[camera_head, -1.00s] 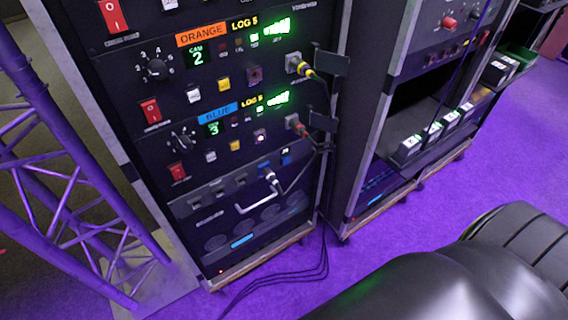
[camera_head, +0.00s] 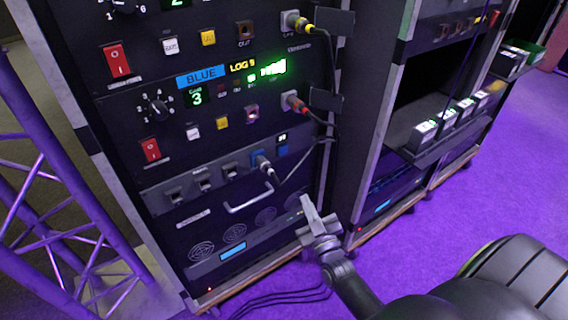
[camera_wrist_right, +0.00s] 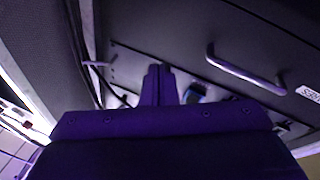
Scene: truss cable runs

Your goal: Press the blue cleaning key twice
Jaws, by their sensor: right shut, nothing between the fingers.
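The blue channel row shows on the black rack in the head view, under a lit blue label (camera_head: 202,78). It has a white key (camera_head: 193,132), a yellow key (camera_head: 222,123) and a dark key with a pinkish light (camera_head: 252,113). Their lettering is too small to read, so I cannot tell which is the cleaning key. My right gripper (camera_head: 309,207) is shut and empty, below and right of these keys, in front of the rack's lower right edge. Its closed fingers also show in the wrist view (camera_wrist_right: 158,76). My left gripper is not in view.
A cable plug (camera_head: 292,101) and a jutting dark bracket (camera_head: 325,99) sit right of the row. A metal handle (camera_head: 248,199) sticks out below it, also seen in the wrist view (camera_wrist_right: 243,72). A truss (camera_head: 40,190) stands left. Purple floor lies open at right.

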